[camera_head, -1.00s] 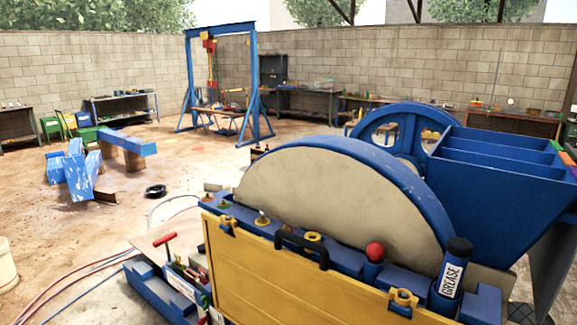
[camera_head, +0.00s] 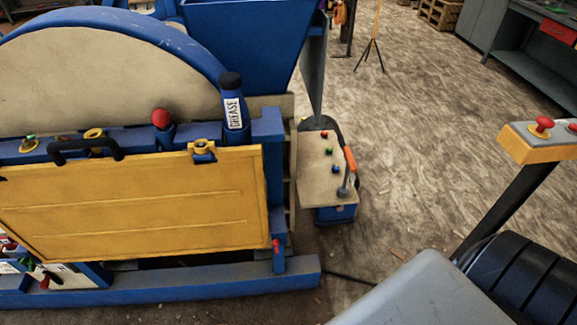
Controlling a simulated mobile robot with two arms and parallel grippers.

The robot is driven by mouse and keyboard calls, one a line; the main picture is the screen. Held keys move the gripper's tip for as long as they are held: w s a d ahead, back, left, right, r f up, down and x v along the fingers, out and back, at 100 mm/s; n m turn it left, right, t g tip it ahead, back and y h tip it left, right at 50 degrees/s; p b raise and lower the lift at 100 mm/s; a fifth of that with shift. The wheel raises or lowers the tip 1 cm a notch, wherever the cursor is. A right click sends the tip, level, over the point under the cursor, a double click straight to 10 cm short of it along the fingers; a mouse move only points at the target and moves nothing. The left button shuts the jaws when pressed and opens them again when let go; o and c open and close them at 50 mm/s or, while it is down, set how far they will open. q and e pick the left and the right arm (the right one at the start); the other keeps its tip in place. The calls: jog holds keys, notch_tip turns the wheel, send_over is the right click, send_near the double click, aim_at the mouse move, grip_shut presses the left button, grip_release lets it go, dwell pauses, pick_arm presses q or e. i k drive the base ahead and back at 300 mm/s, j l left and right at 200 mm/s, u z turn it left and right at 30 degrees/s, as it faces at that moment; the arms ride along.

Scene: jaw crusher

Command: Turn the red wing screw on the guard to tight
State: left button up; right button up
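The yellow guard (camera_head: 140,205) is a flat panel on the front of the blue crusher, with a black handle (camera_head: 85,149) on its top edge. A small red part (camera_head: 276,243) sits on the blue post at the guard's lower right corner; it may be the red wing screw, but it is too small to tell its shape or how tight it is. A red ball knob (camera_head: 160,118) stands behind the guard's top edge. Yellow clamp-like fittings (camera_head: 203,150) are along that edge. Neither of my grippers is in view.
A grease tube (camera_head: 233,105) stands behind the guard's right end. A panel with coloured buttons and a lever (camera_head: 327,168) is right of the crusher. A yellow box with a red mushroom button (camera_head: 540,130) stands at the right. The floor between and behind them is mostly open.

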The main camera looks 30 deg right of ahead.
aim_at(276, 243)
jog(key=z, duration=0.85)
